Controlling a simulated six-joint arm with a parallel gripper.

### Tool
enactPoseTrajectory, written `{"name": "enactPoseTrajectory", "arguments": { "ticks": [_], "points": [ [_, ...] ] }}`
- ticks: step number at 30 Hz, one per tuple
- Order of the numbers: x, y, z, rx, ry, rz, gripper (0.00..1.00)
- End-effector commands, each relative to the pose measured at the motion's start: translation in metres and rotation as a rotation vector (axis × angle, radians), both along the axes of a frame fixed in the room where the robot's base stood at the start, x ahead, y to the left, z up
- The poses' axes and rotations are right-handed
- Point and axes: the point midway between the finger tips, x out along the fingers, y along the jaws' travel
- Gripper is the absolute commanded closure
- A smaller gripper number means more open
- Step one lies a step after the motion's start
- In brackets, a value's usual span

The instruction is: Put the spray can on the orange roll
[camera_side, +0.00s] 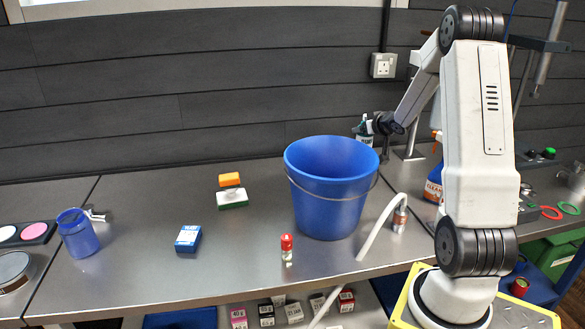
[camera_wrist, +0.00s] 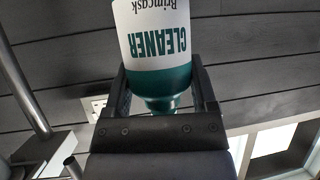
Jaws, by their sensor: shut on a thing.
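The spray can (camera_wrist: 152,40) is white and teal with "CLEANER" lettering, upside down in the wrist view. My gripper (camera_wrist: 159,82) is shut on it near its teal shoulder. In the side view the can (camera_side: 364,131) is held above the back of the bench, just behind the blue bucket's rim. My gripper (camera_side: 373,124) is at its right, and the can's lower part is partly hidden.
The blue bucket (camera_side: 325,200) stands below and left of my gripper. A blue spray bottle (camera_side: 433,186) is partly behind my arm. A white bent pipe (camera_side: 376,228) rises at the front edge. The bench's left half has clear patches.

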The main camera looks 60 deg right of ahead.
Motion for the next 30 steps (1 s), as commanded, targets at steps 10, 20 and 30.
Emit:
{"name": "enactPoseTrajectory", "arguments": {
  "ticks": [10,20,30],
  "points": [
    [0.016,0.010,0.028,-0.006,-0.004,0.146,1.00],
    [0.025,0.029,0.051,-0.004,-0.003,0.321,1.00],
    [0.025,0.042,0.060,-0.003,-0.003,0.420,1.00]
  ]
}}
